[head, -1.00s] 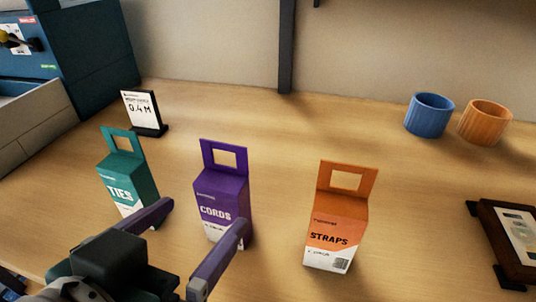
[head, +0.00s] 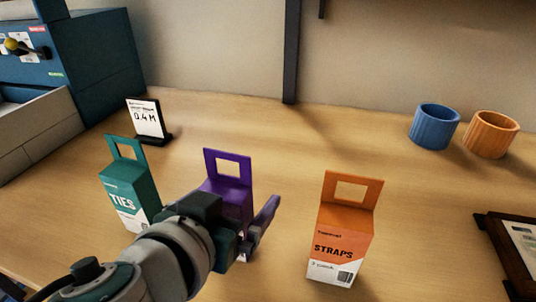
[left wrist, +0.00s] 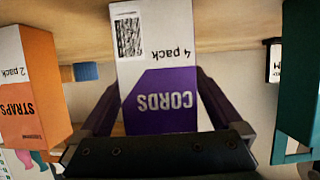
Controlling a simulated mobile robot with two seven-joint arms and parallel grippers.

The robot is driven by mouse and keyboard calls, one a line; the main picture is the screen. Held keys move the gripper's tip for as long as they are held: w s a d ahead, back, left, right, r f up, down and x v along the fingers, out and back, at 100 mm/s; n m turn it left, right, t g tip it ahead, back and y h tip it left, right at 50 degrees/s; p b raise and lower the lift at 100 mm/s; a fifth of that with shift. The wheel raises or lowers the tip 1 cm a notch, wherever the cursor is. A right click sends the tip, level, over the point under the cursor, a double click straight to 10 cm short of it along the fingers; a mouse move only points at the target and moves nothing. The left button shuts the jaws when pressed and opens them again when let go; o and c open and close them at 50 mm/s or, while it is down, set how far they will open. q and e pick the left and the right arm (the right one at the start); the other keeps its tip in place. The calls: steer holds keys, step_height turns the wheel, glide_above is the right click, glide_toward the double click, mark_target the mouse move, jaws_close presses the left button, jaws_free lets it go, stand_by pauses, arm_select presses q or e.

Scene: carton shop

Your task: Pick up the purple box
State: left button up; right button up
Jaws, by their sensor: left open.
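The purple CORDS box (head: 229,167) stands upright on the table, with a hanging tab on top and a white lower part. My left gripper (head: 250,222) is in front of it and hides much of its lower body in the head view. In the left wrist view the box (left wrist: 165,97) appears upside down between the two fingers of my open left gripper (left wrist: 160,85). One finger lies on each side of it. I cannot tell whether either finger touches it. My right gripper is not in view.
A teal TIES box (head: 128,185) stands close on the left, and an orange STRAPS box (head: 341,235) stands to the right. A small sign (head: 146,118), a blue cup (head: 434,127) and an orange cup (head: 490,134) are farther back. A dark frame (head: 503,255) lies at right.

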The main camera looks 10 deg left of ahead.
arm_select(q)
steer(key=shift+c, duration=0.2)
steer(key=c, duration=1.4)
